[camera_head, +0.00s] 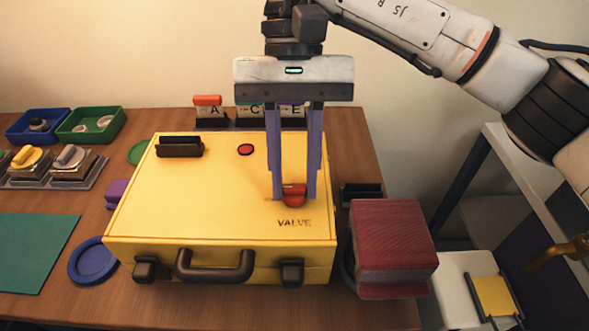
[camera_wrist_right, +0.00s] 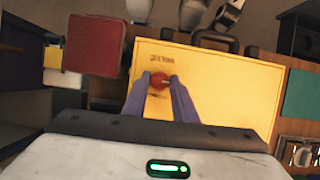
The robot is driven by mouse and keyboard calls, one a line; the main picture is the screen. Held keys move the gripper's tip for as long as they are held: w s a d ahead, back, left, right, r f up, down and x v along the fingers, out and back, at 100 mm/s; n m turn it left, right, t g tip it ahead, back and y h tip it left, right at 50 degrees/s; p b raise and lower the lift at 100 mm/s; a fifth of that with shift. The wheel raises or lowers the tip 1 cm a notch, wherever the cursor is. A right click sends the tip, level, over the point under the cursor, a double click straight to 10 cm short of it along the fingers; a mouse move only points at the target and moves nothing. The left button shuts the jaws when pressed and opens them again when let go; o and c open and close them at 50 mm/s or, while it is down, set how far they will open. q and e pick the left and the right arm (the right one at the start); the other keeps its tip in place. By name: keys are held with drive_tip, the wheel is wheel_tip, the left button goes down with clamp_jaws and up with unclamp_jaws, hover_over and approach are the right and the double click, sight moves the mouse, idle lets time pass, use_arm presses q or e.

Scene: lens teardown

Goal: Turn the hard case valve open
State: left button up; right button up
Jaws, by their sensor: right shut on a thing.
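The yellow hard case (camera_head: 200,215) lies shut on the wooden table, its handle and latches facing the near side. The red valve knob (camera_head: 294,195) sits on the lid near the right edge, just beyond the printed word VALVE. My right gripper (camera_head: 294,194) points straight down with its purple fingers on both sides of the knob, shut on it. In the right wrist view the knob (camera_wrist_right: 159,81) shows between the fingertips, which hide part of its sides. My left gripper is in neither view.
A dark red block (camera_head: 393,245) stands close to the case's right side. A black holder (camera_head: 180,147) and a small red disc (camera_head: 246,149) are on the lid. A blue ring (camera_head: 93,262) lies left of the case. Lettered blocks (camera_head: 210,110) stand behind it.

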drive_tip(key=o, duration=1)
drive_tip(key=shift+o, duration=0.2)
drive_tip(key=shift+r, duration=0.1)
use_arm(q)
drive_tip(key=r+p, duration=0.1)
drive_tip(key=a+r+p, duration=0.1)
drive_tip(key=p, duration=0.1)
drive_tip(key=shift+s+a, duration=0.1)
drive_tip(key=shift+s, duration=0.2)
use_arm(e)
drive_tip(key=v, duration=1)
drive_tip(key=shift+r, duration=0.1)
